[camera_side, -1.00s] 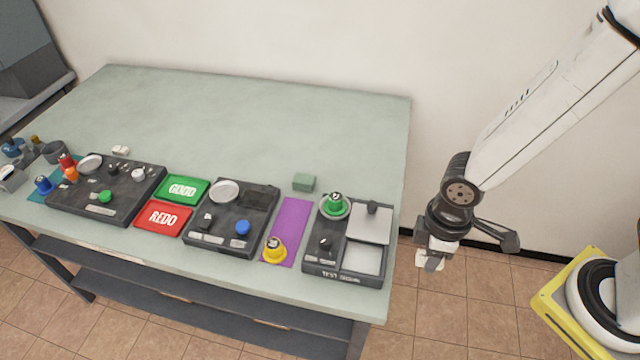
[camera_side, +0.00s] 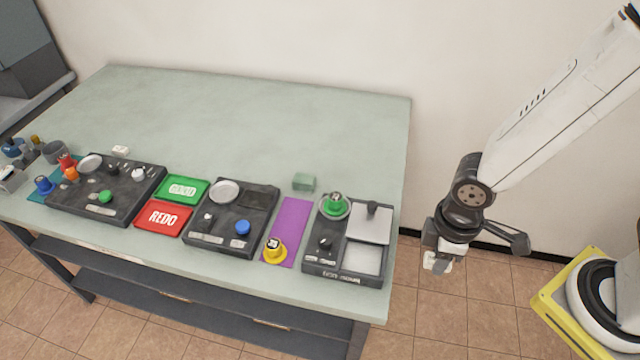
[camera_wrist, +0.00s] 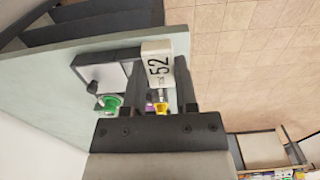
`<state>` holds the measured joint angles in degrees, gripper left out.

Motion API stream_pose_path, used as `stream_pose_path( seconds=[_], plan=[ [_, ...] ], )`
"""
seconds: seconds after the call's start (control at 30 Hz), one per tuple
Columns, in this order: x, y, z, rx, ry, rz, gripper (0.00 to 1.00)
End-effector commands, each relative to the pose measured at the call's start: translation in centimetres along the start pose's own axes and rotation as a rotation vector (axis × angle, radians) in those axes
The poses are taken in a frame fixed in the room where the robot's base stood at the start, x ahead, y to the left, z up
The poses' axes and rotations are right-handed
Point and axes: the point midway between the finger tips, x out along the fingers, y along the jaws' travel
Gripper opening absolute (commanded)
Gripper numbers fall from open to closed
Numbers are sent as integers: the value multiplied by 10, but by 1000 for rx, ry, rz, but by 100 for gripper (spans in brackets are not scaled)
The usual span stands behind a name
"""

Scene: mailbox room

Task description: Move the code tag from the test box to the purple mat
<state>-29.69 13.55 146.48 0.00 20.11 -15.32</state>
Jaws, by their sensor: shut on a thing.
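My gripper (camera_side: 437,255) is off the right end of the table, in the air, shut on a small white code tag (camera_side: 440,266). The wrist view shows the tag (camera_wrist: 158,68) between the fingers, with the black number 52 on its face. The test box (camera_side: 312,264) is a dark tray at the table's right end, left of my gripper. It has a pale square recess and a light grey plate with a dark knob. The purple mat (camera_side: 294,214) lies flat just left of the test box, with a yellow round-based piece (camera_side: 274,253) at its front end.
A green piece (camera_side: 334,204) stands on a round dish in the test box. A second dark box (camera_side: 215,240) is left of the mat, then the red REDO (camera_side: 163,218) and green GOOD (camera_side: 182,190) trays. The back table is largely clear.

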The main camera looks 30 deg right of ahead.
Motion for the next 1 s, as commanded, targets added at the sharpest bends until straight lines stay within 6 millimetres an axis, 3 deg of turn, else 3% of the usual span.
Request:
stream_pose_path(
  seconds=[0.17, 0.37, 1.0],
  plan=[
    [1, 3, -10, 0, -1, 0, 0],
    [3, 11, -37, 1, -1, 0, 0],
    [24, 52, -160, 0, 1, 0, 0]
  ],
)
